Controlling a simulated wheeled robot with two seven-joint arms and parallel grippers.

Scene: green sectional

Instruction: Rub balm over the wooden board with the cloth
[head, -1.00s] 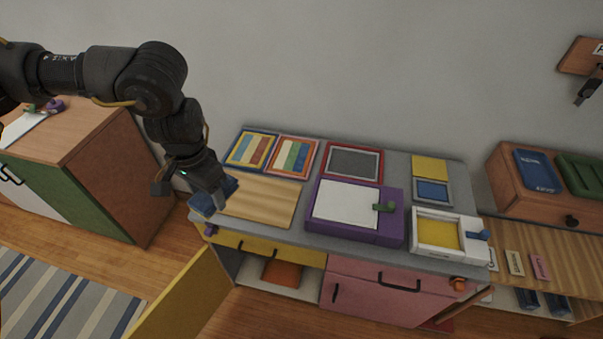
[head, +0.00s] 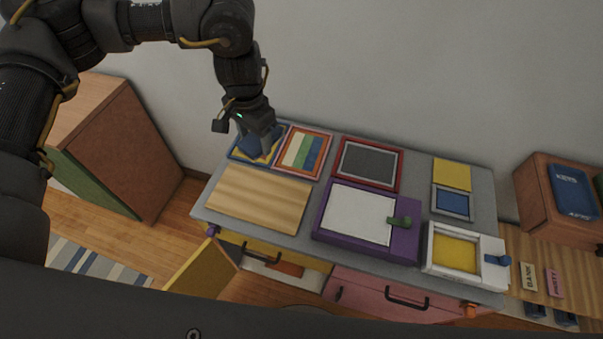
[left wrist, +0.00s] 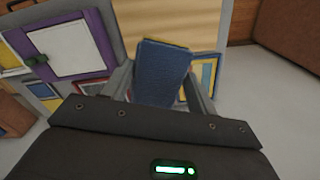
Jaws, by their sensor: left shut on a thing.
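The wooden board (head: 258,198) is a pale, striped-grain slab lying flat at the left front of the grey counter. My left gripper (head: 252,143) is shut on a blue cloth (head: 251,148), above the far-left framed panel behind the board. In the left wrist view, the cloth (left wrist: 160,70) is a folded-looking blue block between the two fingers, and part of the board (left wrist: 190,18) shows beyond it. The cloth appears raised and apart from the board. I cannot make out any balm. My right gripper is not in view.
A striped framed panel (head: 303,152) lies behind the board. A purple box (head: 407,240) with a white top stands to its right, with a red-framed panel (head: 368,165) and a yellow-bottomed white tray (head: 457,250) further along. An open yellow door (head: 203,268) hangs below the counter.

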